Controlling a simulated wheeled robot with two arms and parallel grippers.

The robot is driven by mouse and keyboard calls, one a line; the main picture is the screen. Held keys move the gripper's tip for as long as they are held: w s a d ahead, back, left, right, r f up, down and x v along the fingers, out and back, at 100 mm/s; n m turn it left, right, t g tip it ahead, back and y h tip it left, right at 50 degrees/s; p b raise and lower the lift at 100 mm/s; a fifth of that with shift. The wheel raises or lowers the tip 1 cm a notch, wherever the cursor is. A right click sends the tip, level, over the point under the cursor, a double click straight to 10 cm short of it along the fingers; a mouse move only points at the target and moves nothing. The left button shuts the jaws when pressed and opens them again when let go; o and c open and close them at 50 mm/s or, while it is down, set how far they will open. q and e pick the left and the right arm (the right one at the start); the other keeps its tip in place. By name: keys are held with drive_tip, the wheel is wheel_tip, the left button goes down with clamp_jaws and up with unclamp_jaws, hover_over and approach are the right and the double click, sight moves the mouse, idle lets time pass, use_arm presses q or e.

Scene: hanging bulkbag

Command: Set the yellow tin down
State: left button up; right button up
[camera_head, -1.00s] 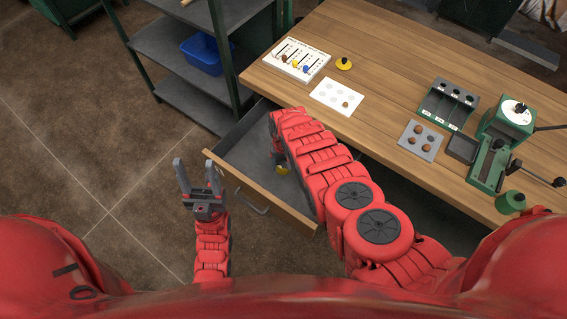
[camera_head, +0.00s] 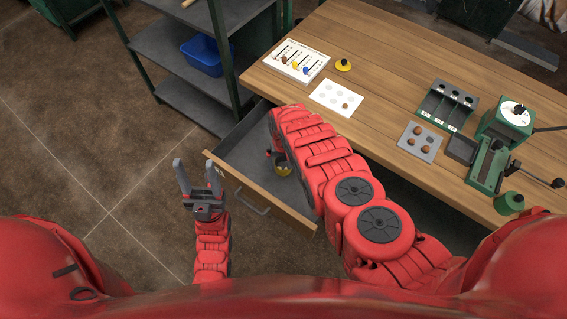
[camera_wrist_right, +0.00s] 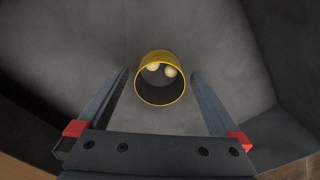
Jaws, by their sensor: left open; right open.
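The yellow tin (camera_head: 283,169) is in the open drawer, partly hidden behind my right arm in the head view. In the right wrist view the tin (camera_wrist_right: 160,99) shows its open mouth, with two pale round things inside near the far wall. My right gripper (camera_wrist_right: 160,76) is open, with one finger on each side of the tin and visible gaps between the fingers and its wall. In the head view its fingers are mostly hidden by my arm. My left gripper (camera_head: 199,180) is open and empty, left of the drawer front.
The grey drawer (camera_head: 238,151) has a wooden front (camera_head: 262,194) and walls close around my right gripper. A shelf with a blue bin (camera_head: 203,54) stands at left.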

sight(283, 158)
wheel_tip(283, 158, up, 2)
drive_tip(key=shift+r+p, duration=0.15)
drive_tip(key=shift+p, duration=0.2)
drive_tip(key=shift+w+r, duration=0.1)
drive_tip(key=shift+r, duration=0.3)
wheel_tip(283, 158, up, 8)
drive_tip(key=b, duration=0.2)
drive_tip(key=shift+f, duration=0.15)
